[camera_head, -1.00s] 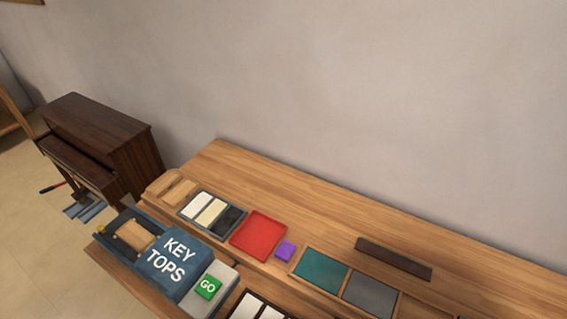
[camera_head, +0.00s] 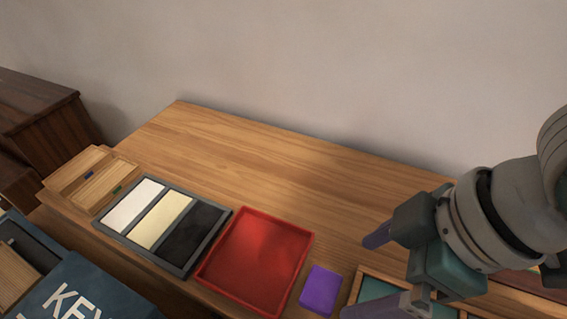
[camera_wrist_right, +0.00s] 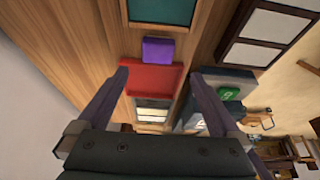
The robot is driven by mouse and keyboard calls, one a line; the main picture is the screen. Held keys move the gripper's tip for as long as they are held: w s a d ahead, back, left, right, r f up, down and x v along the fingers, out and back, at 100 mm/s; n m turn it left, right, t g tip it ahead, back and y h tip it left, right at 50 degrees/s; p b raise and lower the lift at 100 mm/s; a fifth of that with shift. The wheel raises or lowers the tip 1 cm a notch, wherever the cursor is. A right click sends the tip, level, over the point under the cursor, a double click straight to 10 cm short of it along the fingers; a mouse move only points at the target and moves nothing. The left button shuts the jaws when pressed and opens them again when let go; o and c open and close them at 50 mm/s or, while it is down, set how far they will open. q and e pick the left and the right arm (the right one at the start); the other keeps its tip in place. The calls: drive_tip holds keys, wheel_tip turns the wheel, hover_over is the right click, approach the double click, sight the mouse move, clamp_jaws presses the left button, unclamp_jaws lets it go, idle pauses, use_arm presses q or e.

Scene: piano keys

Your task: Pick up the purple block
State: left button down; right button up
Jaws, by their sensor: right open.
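The purple block (camera_head: 321,290) lies on the wooden table just right of the red tray (camera_head: 257,262). In the right wrist view the purple block (camera_wrist_right: 158,50) lies beyond my fingertips, with the red tray (camera_wrist_right: 152,79) on the near side of it. My right gripper (camera_head: 368,275) is open and empty, above the table to the right of the block. Its two fingers also show spread apart in the right wrist view (camera_wrist_right: 160,78). My left gripper is not in view.
A dark frame with white, cream and black pads (camera_head: 160,222) stands left of the red tray. Wooden pieces (camera_head: 92,178) lie at the table's left end. A teal panel (camera_head: 380,291) sits right of the block. The blue lettered box (camera_head: 85,290) is at lower left. The back of the table is clear.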

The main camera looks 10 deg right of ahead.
hover_over(320, 287)
drive_tip(key=s+d, duration=0.2)
drive_tip(key=d, duration=0.1)
drive_tip(key=f, duration=0.4)
drive_tip(key=shift+s+a+f+b, duration=0.1)
drive_tip(key=shift+a+f+b, duration=0.1)
drive_tip(key=shift+b, duration=0.1)
drive_tip(key=shift+w+b+x, duration=0.15)
drive_tip(key=shift+b+x, duration=0.2)
drive_tip(key=shift+x, duration=1.05)
drive_tip(key=shift+w+b+x, duration=0.15)
drive_tip(key=shift+b+x, duration=0.15)
drive_tip(key=shift+x, duration=1.05)
drive_tip(key=shift+r, duration=0.15)
drive_tip(key=shift+c, duration=0.2)
drive_tip(key=c, duration=1.3)
drive_tip(key=shift+r, duration=0.4)
wheel_tip(320, 287, up, 19)
drive_tip(key=p, duration=0.4)
drive_tip(key=shift+r, duration=0.1)
